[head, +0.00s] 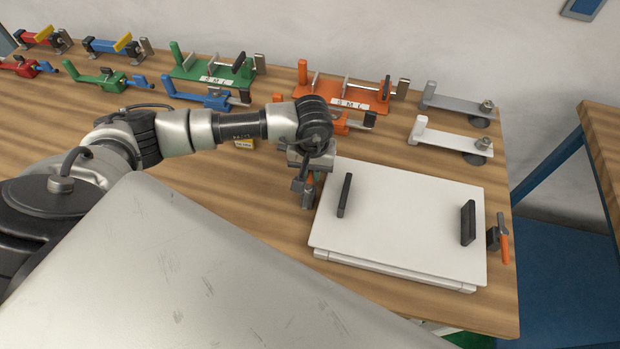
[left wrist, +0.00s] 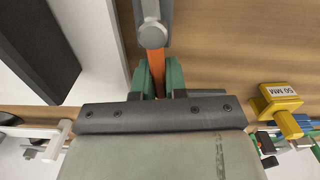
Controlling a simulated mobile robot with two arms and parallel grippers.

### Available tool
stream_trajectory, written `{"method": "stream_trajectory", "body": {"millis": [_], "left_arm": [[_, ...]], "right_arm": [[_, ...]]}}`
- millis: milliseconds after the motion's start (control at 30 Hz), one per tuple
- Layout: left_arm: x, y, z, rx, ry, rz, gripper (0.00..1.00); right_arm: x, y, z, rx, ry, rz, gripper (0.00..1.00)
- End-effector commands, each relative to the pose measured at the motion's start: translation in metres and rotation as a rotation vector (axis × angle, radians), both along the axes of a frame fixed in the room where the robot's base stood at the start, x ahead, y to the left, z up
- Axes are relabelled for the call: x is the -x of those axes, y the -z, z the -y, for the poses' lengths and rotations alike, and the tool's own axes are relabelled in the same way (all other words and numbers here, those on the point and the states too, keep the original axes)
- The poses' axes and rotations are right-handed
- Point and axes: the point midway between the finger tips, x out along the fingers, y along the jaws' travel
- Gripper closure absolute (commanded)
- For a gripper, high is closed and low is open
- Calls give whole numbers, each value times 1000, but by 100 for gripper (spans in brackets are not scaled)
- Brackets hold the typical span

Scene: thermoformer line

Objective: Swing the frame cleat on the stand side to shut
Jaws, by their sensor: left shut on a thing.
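The white frame (head: 400,215) lies flat on the wooden bench, with two black handles standing on it. A cleat with an orange lever (head: 504,250) on a dark block is at its right edge. Another cleat is at its left edge, mostly hidden by my left gripper (head: 307,186) in the head view. In the left wrist view its orange lever (left wrist: 152,62) runs from a round grey pivot on a dark block (left wrist: 152,12) in between the green pads of my left gripper (left wrist: 158,80). The gripper is shut on this lever. My right gripper is not in view.
Green (head: 212,68) and orange (head: 345,92) fixtures stand behind, with white (head: 450,140) and grey (head: 455,104) clamp plates at the back right. A yellow block marked 50 MM (left wrist: 275,102) is near the gripper. Bare bench lies left of the frame.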

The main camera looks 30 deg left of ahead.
Motion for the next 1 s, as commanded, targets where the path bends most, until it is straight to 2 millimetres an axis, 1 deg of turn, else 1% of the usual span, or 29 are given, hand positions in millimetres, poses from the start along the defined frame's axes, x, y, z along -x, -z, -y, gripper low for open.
{"method": "stream_trajectory", "body": {"millis": [100, 200, 300, 533, 800, 1000], "left_arm": [[4, 2, -7, 1, -145, -2, 100], [6, 1, -10, 1, -238, -3, 100], [7, 1, -11, 1, -269, -3, 100], [7, 1, -12, 0, -278, -3, 100], [17, 2, -21, 0, -550, -4, 100], [18, 1, -22, 1, -582, -4, 100]], "right_arm": [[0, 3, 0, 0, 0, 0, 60], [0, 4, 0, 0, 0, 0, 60], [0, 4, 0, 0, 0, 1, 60], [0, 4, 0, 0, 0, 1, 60], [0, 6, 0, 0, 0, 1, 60], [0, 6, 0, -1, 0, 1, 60]]}}
